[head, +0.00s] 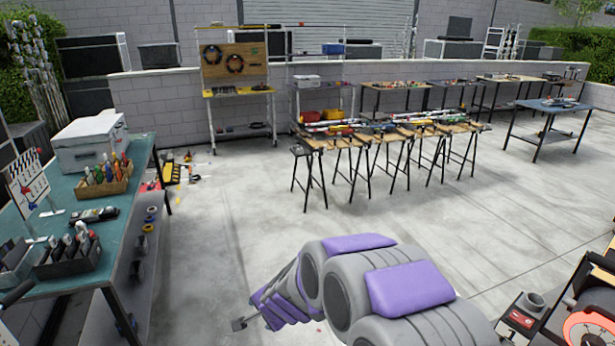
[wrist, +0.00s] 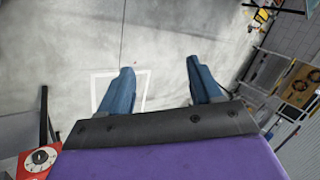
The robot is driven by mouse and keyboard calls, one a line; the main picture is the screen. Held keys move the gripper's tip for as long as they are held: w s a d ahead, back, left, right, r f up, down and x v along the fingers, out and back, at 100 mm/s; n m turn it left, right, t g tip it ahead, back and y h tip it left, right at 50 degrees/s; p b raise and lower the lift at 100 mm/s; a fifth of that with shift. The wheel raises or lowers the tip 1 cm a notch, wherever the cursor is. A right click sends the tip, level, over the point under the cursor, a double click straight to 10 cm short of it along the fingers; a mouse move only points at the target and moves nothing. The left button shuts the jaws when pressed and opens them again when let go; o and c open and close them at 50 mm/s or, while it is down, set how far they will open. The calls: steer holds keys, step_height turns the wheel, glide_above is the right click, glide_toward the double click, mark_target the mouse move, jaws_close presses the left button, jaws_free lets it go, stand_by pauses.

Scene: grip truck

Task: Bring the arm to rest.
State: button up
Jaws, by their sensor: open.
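My gripper (wrist: 158,85) shows in the wrist view with its two blue fingers spread apart. It is open, and nothing is between the fingers but grey concrete floor. In the head view my grey and purple arm reaches in from the bottom right, over open floor. Its far end is low near the bottom middle, and the fingers cannot be made out clearly there.
A teal workbench (head: 117,205) with tool holders and a white case (head: 90,142) stands at the left. Trestle tables (head: 318,143) with tools stand ahead. A blue table (head: 545,122) is at the right. The floor (head: 230,210) between is clear.

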steer(key=s+d+r+n+g, duration=0.3)
steer(key=s+d+r+n, duration=0.35)
steer(key=s, duration=0.65)
steer(key=s+d+r+n+g+h, duration=0.1)
steer(key=s+d+r+g+h, duration=0.1)
steer(key=s+d, duration=0.7)
steer(key=s+d+r+n+g+h, duration=0.1)
steer(key=s+d+r+g+h, duration=0.1)
steer(key=s+d, duration=0.7)
steer(key=s+r, duration=0.1)
steer(key=s, duration=0.5)
steer(key=shift+d, duration=0.35)
